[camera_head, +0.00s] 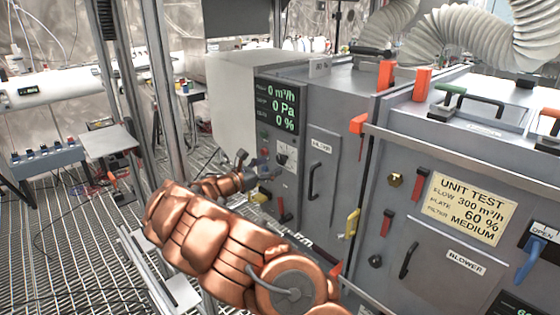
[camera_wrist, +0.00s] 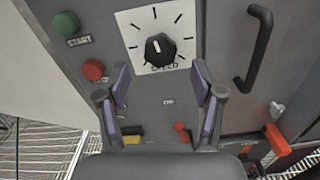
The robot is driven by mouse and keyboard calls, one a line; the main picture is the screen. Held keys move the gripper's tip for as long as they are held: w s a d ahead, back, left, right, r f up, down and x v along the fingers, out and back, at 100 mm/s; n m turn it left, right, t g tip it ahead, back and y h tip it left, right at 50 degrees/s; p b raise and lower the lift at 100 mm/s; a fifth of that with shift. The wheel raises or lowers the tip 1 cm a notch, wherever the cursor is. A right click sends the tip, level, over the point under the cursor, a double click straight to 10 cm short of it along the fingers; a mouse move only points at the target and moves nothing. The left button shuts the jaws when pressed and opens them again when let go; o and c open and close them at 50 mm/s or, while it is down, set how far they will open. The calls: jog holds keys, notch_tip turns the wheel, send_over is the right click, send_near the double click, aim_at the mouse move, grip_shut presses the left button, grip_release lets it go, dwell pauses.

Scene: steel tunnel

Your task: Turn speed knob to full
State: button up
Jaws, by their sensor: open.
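The black speed knob (camera_wrist: 160,50) sits on a white dial plate (camera_wrist: 183,20) with tick marks, labelled SPEED, in the wrist view. A small pale mark shows on the knob near its top. In the head view the dial plate (camera_head: 283,157) is small, beside the end of my arm. My gripper (camera_wrist: 161,77) is open and empty, its two purple-padded fingers spread left and right, just below the knob in the wrist picture. I see no contact with the knob. In the head view my gripper (camera_head: 255,172) is close to the panel; its fingertips are hard to make out.
A green START button (camera_wrist: 66,24) and a red button (camera_wrist: 93,69) are left of the dial. A black door handle (camera_wrist: 256,48) is to the right. The display (camera_head: 280,106) reads 0 m³/h, 0 Pa, 0 %. A yellow sign (camera_head: 470,207) lists 300 m³/h, 60 %, MEDIUM.

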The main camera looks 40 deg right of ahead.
aim_at(279, 162)
jog(key=shift+s+d+p, duration=0.1)
jog(key=shift+d+p, duration=0.45)
jog(key=shift+d, duration=1.9)
jog(key=shift+c, duration=0.3)
jog(key=c, duration=1.1)
jog(key=shift+f+b, duration=0.1)
jog(key=shift+b, duration=0.3)
